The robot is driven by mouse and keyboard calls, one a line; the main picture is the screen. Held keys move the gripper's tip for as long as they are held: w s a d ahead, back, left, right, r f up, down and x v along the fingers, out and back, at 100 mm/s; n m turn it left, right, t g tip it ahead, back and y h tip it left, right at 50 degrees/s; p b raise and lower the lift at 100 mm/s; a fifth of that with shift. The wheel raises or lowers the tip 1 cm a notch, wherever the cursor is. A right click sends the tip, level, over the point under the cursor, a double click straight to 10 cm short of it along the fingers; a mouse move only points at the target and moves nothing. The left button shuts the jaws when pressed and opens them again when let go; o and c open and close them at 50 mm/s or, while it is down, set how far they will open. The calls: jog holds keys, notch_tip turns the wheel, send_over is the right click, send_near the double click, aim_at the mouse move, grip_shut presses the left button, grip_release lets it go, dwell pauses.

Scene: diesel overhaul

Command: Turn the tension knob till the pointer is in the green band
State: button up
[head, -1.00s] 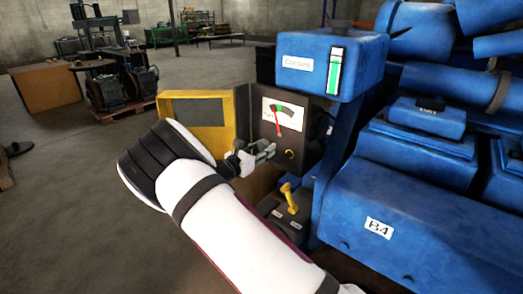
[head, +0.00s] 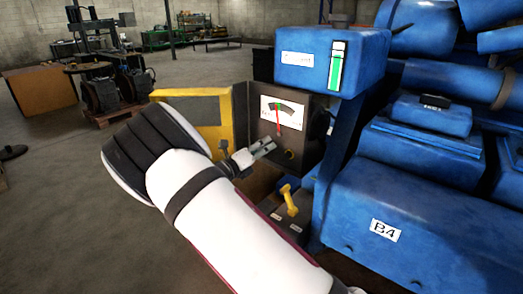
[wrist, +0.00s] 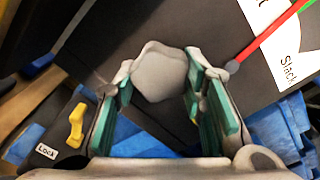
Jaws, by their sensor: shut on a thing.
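The tension knob (wrist: 160,72) is a grey lobed knob on a dark panel in the wrist view. My gripper (wrist: 158,100) has its two green-padded fingers on either side of it and is shut on it. In the head view my gripper (head: 265,146) is at the front of the dark gauge box (head: 312,125) and hides the knob. The white dial (head: 268,116) has a red pointer (head: 278,118) standing nearly upright, leaning slightly left. Its tip is at or near the green band on the arc; I cannot tell whether it is inside. "Slack" (wrist: 287,70) is printed on the dial's low side.
A yellow lever (head: 289,200) stands below the box, beside a "Lock" label (wrist: 46,152). An open yellow door frame (head: 240,120) is left of the box. A blue tank (head: 305,62) sits above, and large blue engine parts (head: 430,210) fill the right.

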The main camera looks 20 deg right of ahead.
jog(key=shift+n, duration=1.3)
jog(key=o, duration=1.2)
jog(key=shift+c, duration=0.2)
jog(key=v, duration=1.2)
